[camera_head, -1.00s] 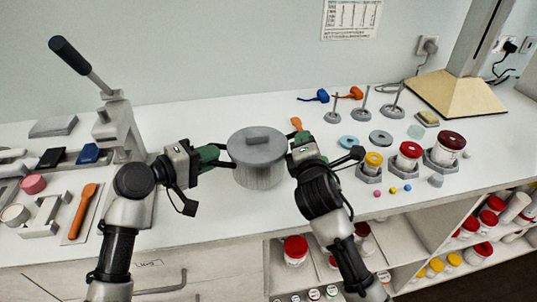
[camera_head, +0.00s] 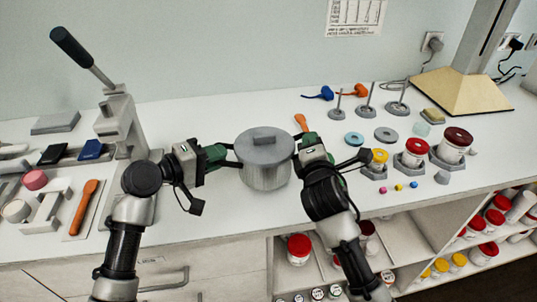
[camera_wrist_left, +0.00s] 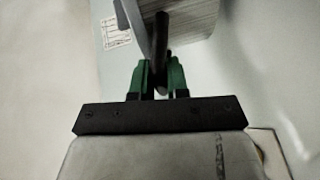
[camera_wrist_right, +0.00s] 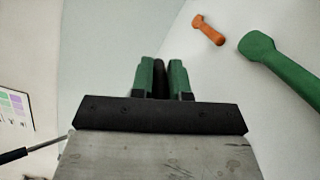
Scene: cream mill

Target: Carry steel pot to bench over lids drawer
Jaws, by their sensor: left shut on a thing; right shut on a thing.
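My right gripper (camera_head: 300,146) is shut on the right handle, mostly hidden by the fingers. The bench (camera_head: 240,240) is white, with a labelled drawer front (camera_head: 215,270) below at the left.
A lever press (camera_head: 122,120) stands left of my left arm. An orange spatula (camera_head: 83,208) lies at the left. Red-lidded jars (camera_head: 413,152), rings (camera_head: 386,134) and small coloured balls (camera_head: 399,187) sit at the right. Open shelves with jars (camera_head: 299,249) are below. An orange-handled tool (camera_head: 301,122) lies behind the pot.

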